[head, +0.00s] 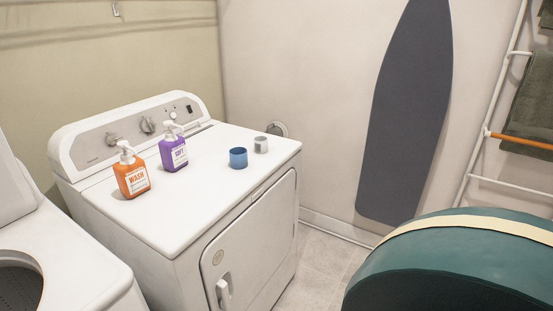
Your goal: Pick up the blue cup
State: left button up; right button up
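The blue cup (238,159) stands on the white top of the dryer (205,205), near its right part. A smaller grey-white cup (261,145) stands just behind it to the right, close to it. Neither of my grippers is in the head view, so I cannot see their state or what they hold.
An orange WASH pump bottle (132,177) and a purple SOFT pump bottle (173,152) stand left of the cup. An open washer (75,270) is at lower left. A large green rounded object (450,250) fills the lower right. An ironing board (405,110) leans on the wall.

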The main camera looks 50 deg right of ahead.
aim_at(237, 156)
jog(key=z, duration=1.25)
jog(key=i+l, duration=0.15)
jog(key=l, duration=0.2)
jog(key=i+l+u, duration=0.1)
jog(key=l, duration=0.2)
jog(key=i+l, duration=0.15)
jog(key=l, duration=0.2)
jog(key=i+l, duration=0.1)
jog(key=l, duration=0.25)
jog(key=i+l+u, duration=0.1)
jog(key=l, duration=0.25)
jog(key=i, duration=0.05)
